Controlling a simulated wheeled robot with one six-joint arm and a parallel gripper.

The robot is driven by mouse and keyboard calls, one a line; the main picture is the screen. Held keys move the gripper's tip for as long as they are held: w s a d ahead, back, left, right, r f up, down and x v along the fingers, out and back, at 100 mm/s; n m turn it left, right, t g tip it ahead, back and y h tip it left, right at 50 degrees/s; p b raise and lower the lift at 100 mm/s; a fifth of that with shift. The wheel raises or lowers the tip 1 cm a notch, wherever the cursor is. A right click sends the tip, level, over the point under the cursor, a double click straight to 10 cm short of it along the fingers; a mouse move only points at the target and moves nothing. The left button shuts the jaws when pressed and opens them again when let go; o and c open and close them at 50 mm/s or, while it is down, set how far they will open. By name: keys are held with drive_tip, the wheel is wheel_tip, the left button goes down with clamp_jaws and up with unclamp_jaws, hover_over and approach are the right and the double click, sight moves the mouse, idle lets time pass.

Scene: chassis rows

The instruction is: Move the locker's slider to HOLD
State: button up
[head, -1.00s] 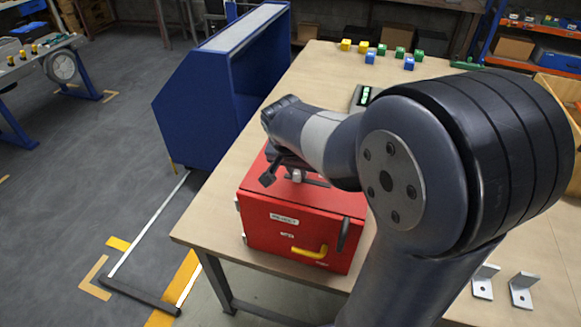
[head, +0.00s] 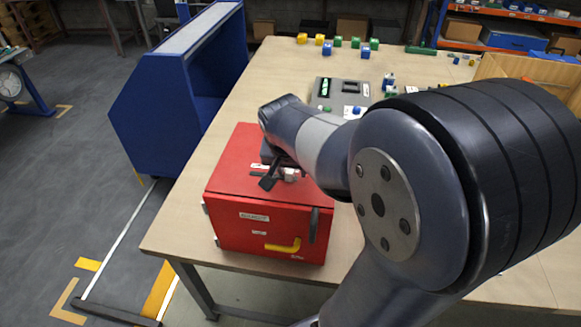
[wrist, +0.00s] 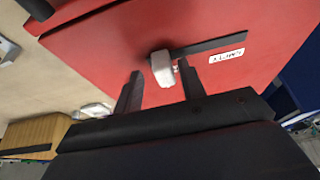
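The red locker (head: 235,180) stands on the wooden table near its front left edge. In the wrist view, a pale grey slider knob (wrist: 161,68) sits at one end of a dark slot (wrist: 210,47) on the red top. A small white label (wrist: 227,55) lies beside the slot, its lettering too small to read surely. My gripper (head: 270,180) is over the locker's top. In the wrist view its two fingers (wrist: 160,76) are apart, with the knob between or just beyond their tips; contact is unclear.
A grey panel (head: 345,92) with a green display stands behind the locker. Several coloured blocks (head: 327,49) sit at the table's back. A blue cabinet (head: 165,125) stands left of the table. A wooden bin (head: 510,70) is at the back right. My arm hides much of the table's right.

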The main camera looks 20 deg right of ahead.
drive_tip(key=v, duration=1.1)
drive_tip(key=shift+w+f, duration=0.1)
drive_tip(key=shift+f, duration=0.05)
drive_tip(key=x, duration=1)
drive_tip(key=shift+f, duration=0.25)
drive_tip(key=shift+w+a+f, duration=0.1)
drive_tip(key=shift+w+a, duration=0.05)
drive_tip(key=shift+w, duration=0.05)
drive_tip(key=shift+w+a, duration=0.25)
drive_tip(key=shift+a, duration=0.05)
drive_tip(key=shift+s, duration=0.1)
